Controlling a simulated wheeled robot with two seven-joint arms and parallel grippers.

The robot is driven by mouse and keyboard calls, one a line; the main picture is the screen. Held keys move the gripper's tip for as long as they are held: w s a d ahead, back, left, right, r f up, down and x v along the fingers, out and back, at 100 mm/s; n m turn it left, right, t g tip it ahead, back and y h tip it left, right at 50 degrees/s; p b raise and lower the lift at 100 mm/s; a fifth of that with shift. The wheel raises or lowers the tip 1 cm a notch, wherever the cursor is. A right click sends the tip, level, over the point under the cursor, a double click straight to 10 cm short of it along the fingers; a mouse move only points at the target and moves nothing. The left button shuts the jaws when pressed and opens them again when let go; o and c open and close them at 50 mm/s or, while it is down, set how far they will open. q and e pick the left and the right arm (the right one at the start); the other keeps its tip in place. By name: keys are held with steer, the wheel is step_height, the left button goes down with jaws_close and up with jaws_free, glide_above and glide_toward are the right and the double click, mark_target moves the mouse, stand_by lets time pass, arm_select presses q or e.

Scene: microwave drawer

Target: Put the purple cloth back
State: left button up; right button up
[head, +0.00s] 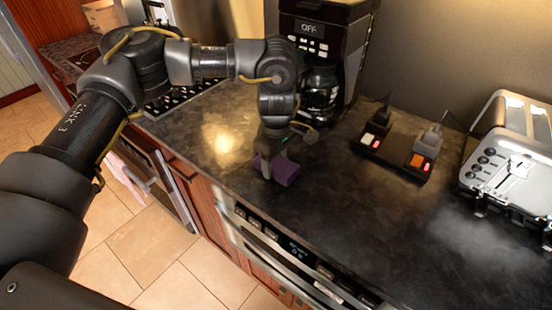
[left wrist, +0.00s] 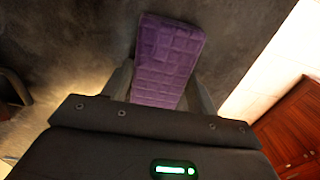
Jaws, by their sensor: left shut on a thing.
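The purple cloth (head: 286,171) is a folded rectangular pad on the dark countertop (head: 330,210), near its front edge and in front of the coffee maker. It also shows in the left wrist view (left wrist: 168,58), between the two fingers. My left gripper (head: 265,168) points down from above and is shut on the cloth. The cloth appears to be at or just above the counter surface; I cannot tell which. My right gripper is in neither view.
The coffee maker (head: 345,45) stands behind the gripper. A power strip (head: 395,150) with lit switches and a silver toaster (head: 510,165) are to the right. The microwave drawer front (head: 290,258) is below the counter edge.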

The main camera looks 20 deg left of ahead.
mark_target(276, 163)
arm_select(q)
steer(key=shift+s, duration=0.1)
steer(key=shift+f, duration=0.1)
steer(key=o, duration=0.9)
steer(key=shift+o, duration=1.1)
steer(key=shift+r, duration=0.6)
step_height(276, 163, up, 11)
steer(key=b, duration=0.1)
